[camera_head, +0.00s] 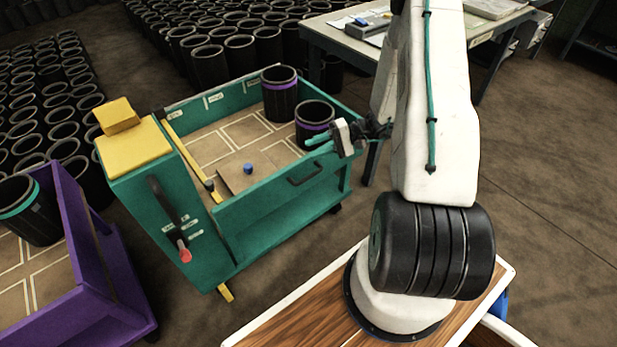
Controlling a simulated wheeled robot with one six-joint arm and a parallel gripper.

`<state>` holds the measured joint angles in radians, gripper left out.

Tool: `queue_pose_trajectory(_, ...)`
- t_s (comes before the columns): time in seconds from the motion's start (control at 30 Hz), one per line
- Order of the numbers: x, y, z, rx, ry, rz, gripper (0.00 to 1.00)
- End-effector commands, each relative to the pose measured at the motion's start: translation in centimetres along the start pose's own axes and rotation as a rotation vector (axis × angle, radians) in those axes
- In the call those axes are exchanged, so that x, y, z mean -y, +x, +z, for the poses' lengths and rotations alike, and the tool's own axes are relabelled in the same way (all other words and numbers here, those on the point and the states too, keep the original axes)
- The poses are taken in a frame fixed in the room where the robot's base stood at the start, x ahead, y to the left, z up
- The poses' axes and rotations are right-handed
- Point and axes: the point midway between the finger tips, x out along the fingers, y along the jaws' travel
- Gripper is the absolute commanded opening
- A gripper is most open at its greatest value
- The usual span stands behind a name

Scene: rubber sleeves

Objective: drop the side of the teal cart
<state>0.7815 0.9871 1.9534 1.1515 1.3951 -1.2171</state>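The teal cart (205,262) stands left of my arm. Its near side panel (265,208) is upright and has a black handle (305,174). A black lever (166,204) with a red knob (185,255) sits on the cart's end column, knob end low. Two black sleeves with purple bands, one at the back (280,97) and one nearer (314,126), stand at the cart's right end. My gripper (312,144) is above the cart's right part, close in the picture to the nearer sleeve. Its teal fingers point left, look apart and hold nothing that I can see.
A purple cart (95,318) with a teal-banded sleeve (30,212) is at the lower left. A grey table (345,40) stands behind. A flat board (262,178) with a blue knob lies in the teal cart. Many black sleeves fill the back. Floor in front is clear.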

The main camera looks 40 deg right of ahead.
Motion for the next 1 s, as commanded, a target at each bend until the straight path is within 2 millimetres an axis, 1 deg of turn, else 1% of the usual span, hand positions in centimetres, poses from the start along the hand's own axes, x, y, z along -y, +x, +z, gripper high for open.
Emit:
queue_pose_trajectory(0.03,-3.1,-0.4,-0.4,-0.054,0.021,-0.040,0.36)
queue_pose_trajectory(0.1,-6.3,-0.8,-0.9,-0.123,0.028,-0.081,0.36)
queue_pose_trajectory(0.2,-10.1,-1.2,-1.3,-0.207,0.036,-0.123,0.36)
queue_pose_trajectory(0.3,-12.6,-1.4,-1.4,-0.266,0.040,-0.148,0.36)
queue_pose_trajectory(0.33,-13.2,-1.4,-1.3,-0.278,0.041,-0.153,0.36)
queue_pose_trajectory(0.43,-14.3,-1.4,-1.4,-0.305,0.042,-0.162,0.36)
queue_pose_trajectory(0.57,-14.5,-0.4,-1.7,-0.312,0.041,-0.165,0.36)
queue_pose_trajectory(0.8,-13.8,3.3,-2.8,-0.308,0.042,-0.164,0.36)
queue_pose_trajectory(0.9,-13.6,4.5,-3.2,-0.309,0.041,-0.163,0.36)
queue_pose_trajectory(1.0,-13.5,5.4,-3.5,-0.309,0.041,-0.163,0.36)
